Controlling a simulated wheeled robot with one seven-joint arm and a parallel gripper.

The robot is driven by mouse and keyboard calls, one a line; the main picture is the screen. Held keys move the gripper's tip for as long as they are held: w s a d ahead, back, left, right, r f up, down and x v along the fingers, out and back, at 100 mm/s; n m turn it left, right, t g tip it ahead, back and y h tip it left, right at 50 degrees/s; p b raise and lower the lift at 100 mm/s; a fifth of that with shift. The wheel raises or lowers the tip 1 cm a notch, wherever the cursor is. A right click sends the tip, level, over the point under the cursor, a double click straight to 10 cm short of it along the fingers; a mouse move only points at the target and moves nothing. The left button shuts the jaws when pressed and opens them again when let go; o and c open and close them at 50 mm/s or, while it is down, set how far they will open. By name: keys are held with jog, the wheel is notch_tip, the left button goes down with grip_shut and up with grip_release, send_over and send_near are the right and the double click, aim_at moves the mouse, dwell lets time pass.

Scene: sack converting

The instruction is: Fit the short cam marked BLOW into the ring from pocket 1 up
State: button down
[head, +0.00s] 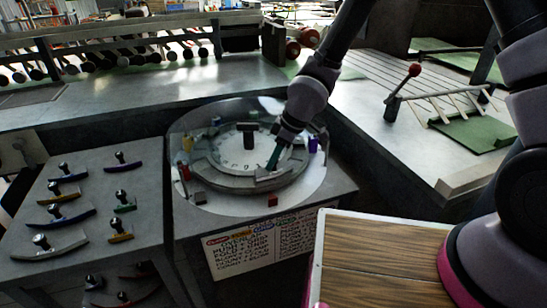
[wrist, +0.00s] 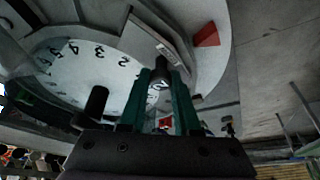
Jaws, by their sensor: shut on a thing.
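The round ring (head: 222,181) is grey and lies around a pale numbered dial (head: 235,157) on the middle stand. The numbers also show on the dial in the wrist view (wrist: 75,70). My gripper (head: 273,163) reaches down at the right front part of the ring, its teal fingers shut on the dark knob (wrist: 161,62) of a pale grey cam (head: 268,174). The cam also shows in the wrist view (wrist: 148,33), at or just above the ring; I cannot tell whether it touches. Its marking is too small to read, and the fingers hide part of the knob.
Several coloured cams with black knobs, including a green one (head: 125,207), lie on the left table (head: 90,236). A dark post (head: 248,138) stands at the dial. A printed sign (head: 262,245) hangs below.

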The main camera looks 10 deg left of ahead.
jog(key=shift+f, duration=0.45)
jog(key=c, duration=0.5)
grip_release()
jog(key=shift+c, duration=0.2)
jog(key=shift+r, duration=0.1)
jog(key=a+r+v, duration=0.1)
jog(key=a+v, duration=0.1)
jog(key=v, duration=1.5)
jog(key=shift+a, duration=0.25)
jog(key=shift+r, duration=0.1)
